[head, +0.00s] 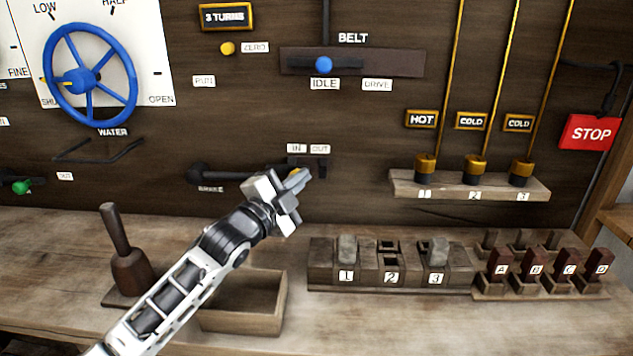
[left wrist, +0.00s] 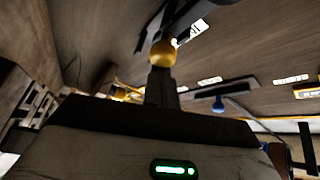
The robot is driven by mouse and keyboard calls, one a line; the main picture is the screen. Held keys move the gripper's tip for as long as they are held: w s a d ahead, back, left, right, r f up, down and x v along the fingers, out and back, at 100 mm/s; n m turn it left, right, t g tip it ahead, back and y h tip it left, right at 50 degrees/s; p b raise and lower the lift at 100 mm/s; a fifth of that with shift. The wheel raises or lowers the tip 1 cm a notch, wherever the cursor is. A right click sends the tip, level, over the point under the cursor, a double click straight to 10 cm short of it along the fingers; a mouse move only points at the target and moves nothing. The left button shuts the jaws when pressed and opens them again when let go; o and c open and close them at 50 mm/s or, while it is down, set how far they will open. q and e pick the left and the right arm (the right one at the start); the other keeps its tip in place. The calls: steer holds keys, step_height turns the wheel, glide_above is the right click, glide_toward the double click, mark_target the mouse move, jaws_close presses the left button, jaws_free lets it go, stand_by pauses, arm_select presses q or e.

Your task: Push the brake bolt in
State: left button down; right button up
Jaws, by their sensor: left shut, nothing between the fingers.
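The brake bolt shows as a small yellow knob (head: 295,171) on a dark mount, just below the IN label (head: 296,148) and the OUT label (head: 320,149). My left gripper (head: 303,178) is shut and empty, with its fingertips at the bolt and partly covering it. In the left wrist view the yellow knob (left wrist: 163,53) sits right at the tips of my dark shut fingers (left wrist: 161,88). I cannot tell whether they touch. The dark brake lever (head: 222,176) runs along the panel left of the bolt, above the BRAKE label. My right gripper is out of view.
A numbered block rack (head: 320,275) and lettered blocks stand at right on the bench. The belt slider (head: 324,65) and blue water wheel (head: 88,77) are higher up.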

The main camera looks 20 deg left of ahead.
arm_select(q)
steer(key=d+r+p, duration=0.3)
steer(key=d, duration=0.1)
steer(key=f+b+v, duration=0.1)
steer(key=b+v, duration=0.1)
steer(key=v, duration=0.8)
steer(key=shift+a, duration=0.2)
arm_select(e)
steer(key=shift+d+r, duration=0.1)
steer(key=shift+r, duration=0.2)
steer(key=shift+f, duration=0.1)
